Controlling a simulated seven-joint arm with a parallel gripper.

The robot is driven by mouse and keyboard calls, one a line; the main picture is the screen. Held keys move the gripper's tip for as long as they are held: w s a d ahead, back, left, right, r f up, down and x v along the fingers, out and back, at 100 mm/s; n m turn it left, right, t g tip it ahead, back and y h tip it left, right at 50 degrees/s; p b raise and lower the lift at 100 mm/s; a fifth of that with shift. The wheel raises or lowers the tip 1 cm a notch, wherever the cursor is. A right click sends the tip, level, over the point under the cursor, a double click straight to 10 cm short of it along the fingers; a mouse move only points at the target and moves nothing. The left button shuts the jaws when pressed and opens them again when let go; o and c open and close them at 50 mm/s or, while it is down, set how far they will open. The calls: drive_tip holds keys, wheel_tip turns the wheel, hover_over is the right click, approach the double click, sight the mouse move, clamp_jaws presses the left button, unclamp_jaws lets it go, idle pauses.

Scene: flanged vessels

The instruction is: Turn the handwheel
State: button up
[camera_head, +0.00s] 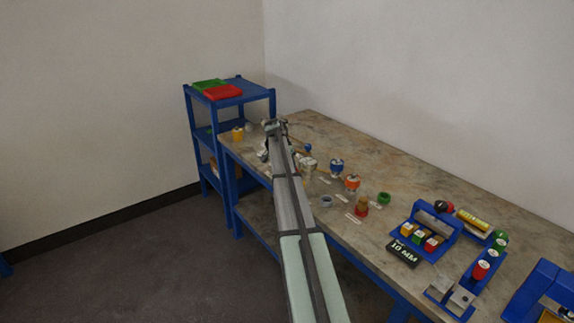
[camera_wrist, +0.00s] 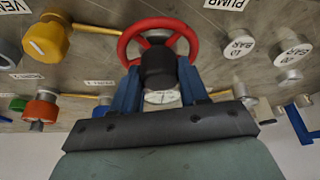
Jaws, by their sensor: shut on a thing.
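The red handwheel (camera_wrist: 188,33) shows at the top middle of the wrist view, with a dark hub at its centre. My gripper (camera_wrist: 158,72) has its two blue fingers on either side of this dark hub, and they are shut on it. The fingertips reach up to the near part of the red rim. A pale round face sits below the hub, between the fingers. In the head view my arm reaches to the far left end of the bench, and I cannot make out the handwheel there.
In the wrist view a yellow vessel (camera_wrist: 46,40) is on the left and white-capped vessels (camera_wrist: 238,44) are on the right. In the head view several small vessels and a blue rack (camera_head: 431,222) stand along the bench (camera_head: 430,185). A blue shelf (camera_head: 259,89) stands beyond.

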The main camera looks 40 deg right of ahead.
drive_tip(key=o, duration=1.1)
drive_tip(key=shift+c, duration=0.2)
drive_tip(key=shift+r, duration=0.1)
drive_tip(key=v, duration=1.3)
drive_tip(key=shift+r, duration=0.3)
drive_tip(key=shift+a, duration=0.1)
